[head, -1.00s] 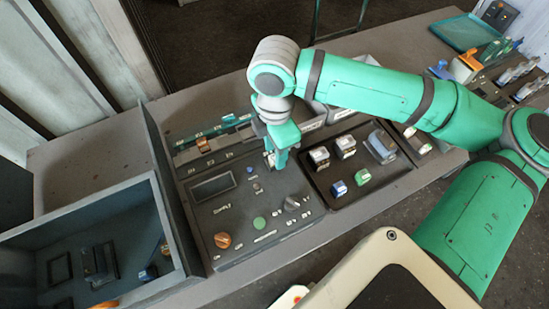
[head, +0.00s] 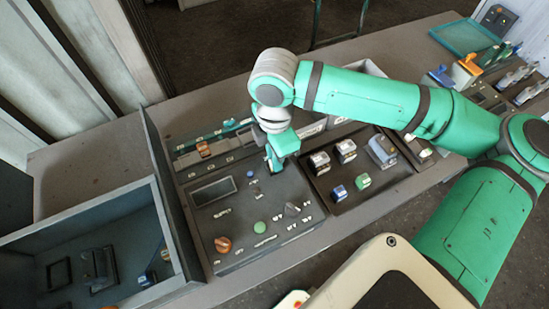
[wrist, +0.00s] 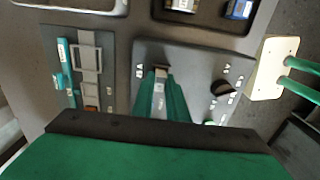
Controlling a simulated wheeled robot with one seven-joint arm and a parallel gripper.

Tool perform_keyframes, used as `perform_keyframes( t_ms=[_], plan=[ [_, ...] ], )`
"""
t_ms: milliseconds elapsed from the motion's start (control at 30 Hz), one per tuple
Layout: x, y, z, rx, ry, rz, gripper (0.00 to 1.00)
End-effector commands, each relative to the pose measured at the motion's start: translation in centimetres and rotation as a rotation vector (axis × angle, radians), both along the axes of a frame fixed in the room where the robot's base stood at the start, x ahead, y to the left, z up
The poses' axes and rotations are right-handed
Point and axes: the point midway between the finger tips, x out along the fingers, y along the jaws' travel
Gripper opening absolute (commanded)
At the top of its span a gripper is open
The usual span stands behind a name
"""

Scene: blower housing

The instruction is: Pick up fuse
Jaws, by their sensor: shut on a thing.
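My gripper (head: 274,162) is over the upper right part of the control panel (head: 205,222), near the tray's left edge. In the wrist view its two green fingers (wrist: 161,84) are close together, shut on a small pale piece, which I take to be the fuse (wrist: 160,74). The fingers cover most of it, and in the head view the gripper hides it. I cannot tell whether the piece still touches the panel.
A dark tray (head: 318,199) with several small blocks lies right of the panel. An orange knob (head: 223,244), a green button (head: 260,227) and a grey rotary knob (head: 292,209) stand up from the panel. A grey open box (head: 165,290) is at the left.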

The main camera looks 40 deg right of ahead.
Motion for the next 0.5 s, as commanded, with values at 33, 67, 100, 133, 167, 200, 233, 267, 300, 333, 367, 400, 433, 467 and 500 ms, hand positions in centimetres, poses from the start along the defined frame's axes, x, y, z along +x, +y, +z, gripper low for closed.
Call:
perform_keyframes(
  t_ms=[33,67,100,133,167,200,233,267,300,333,367,400,433,467,500],
  plan=[
    [0.0,0.0,0.3,0.000,-0.001,0.000,0.00],
    [0.0,0.0,0.5,0.000,-0.001,0.000,0.00],
    [0.1,0.0,0.9,0.000,-0.002,0.000,0.00],
    [0.1,0.0,1.2,0.000,-0.002,0.000,0.00],
    [0.1,0.0,1.6,-0.001,-0.003,0.000,0.00],
    [0.1,0.0,2.2,0.001,-0.002,0.001,0.00],
    [0.1,0.0,2.7,0.001,-0.002,0.001,0.00],
    [-0.1,-0.1,3.2,0.000,-0.004,-0.001,0.00],
    [-0.8,-0.4,3.8,0.000,-0.002,-0.002,0.00],
    [-1.1,-0.6,4.3,0.000,-0.003,-0.001,0.00],
    [-1.6,-0.8,4.9,-0.001,-0.003,-0.002,0.00],
    [-2.2,-1.1,5.7,0.000,-0.003,-0.003,0.00],
    [-2.6,-1.3,6.3,-0.001,-0.004,-0.004,0.00],
    [-3.2,-1.5,6.9,-0.001,-0.003,-0.003,0.00],
    [-3.8,-1.8,7.8,-0.001,-0.004,-0.002,0.00]
  ],
)
